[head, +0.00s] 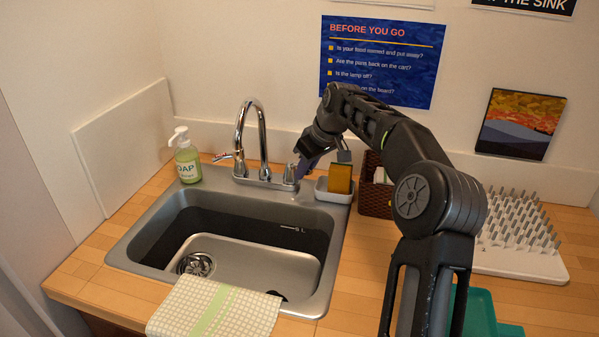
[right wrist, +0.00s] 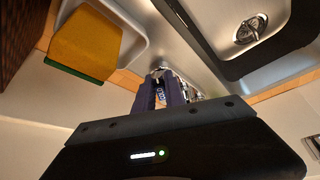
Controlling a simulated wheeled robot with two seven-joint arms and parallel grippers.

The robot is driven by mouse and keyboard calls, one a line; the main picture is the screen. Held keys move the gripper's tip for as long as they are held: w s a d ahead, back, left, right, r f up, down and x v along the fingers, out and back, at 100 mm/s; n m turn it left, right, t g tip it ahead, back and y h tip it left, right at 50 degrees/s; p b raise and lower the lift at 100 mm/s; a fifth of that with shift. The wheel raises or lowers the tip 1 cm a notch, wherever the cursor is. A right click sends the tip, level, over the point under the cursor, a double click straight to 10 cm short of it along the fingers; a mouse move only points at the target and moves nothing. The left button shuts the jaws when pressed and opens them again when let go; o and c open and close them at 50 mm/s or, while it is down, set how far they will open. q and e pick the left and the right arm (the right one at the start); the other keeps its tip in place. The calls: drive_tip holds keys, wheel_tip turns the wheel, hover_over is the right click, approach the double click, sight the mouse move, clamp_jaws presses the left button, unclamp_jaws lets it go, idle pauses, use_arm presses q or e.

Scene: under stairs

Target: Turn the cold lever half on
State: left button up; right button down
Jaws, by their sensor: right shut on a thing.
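The chrome tap (head: 263,140) stands at the back of the sink, with a lever on each side of its spout. The left lever (head: 226,156) shows a reddish mark and points out to the left. The cold lever (head: 289,174) is on the right side, partly hidden by my right gripper (head: 301,170). In the right wrist view the fingers of my right gripper (right wrist: 162,93) are closed around chrome at the tap's right side. How far the cold lever is turned cannot be told. My left gripper is not in view.
A steel sink (head: 135,243) with a draped checked cloth (head: 215,308) lies in front. A soap bottle (head: 187,160) stands left of the tap. A sponge (head: 340,178) in a white dish (head: 333,194) and a brown basket (head: 374,202) stand close right of my gripper.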

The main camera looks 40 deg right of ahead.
drive_tip(key=shift+a+m, duration=0.25)
drive_tip(key=shift+m, duration=0.05)
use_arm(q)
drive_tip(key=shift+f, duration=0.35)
use_arm(e)
drive_tip(key=shift+a+m+h+b, duration=0.35)
drive_tip(key=shift+m+h+b, duration=0.1)
drive_tip(key=shift+m, duration=0.25)
drive_tip(key=shift+a+m, duration=0.1)
drive_tip(key=shift+m, duration=0.2)
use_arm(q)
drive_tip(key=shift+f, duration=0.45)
use_arm(e)
drive_tip(key=c, duration=0.6)
unclamp_jaws()
use_arm(q)
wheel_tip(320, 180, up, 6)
drive_tip(key=p, duration=0.6)
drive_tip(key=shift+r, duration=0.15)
use_arm(e)
wheel_tip(320, 180, up, 7)
drive_tip(key=shift+r, duration=0.1)
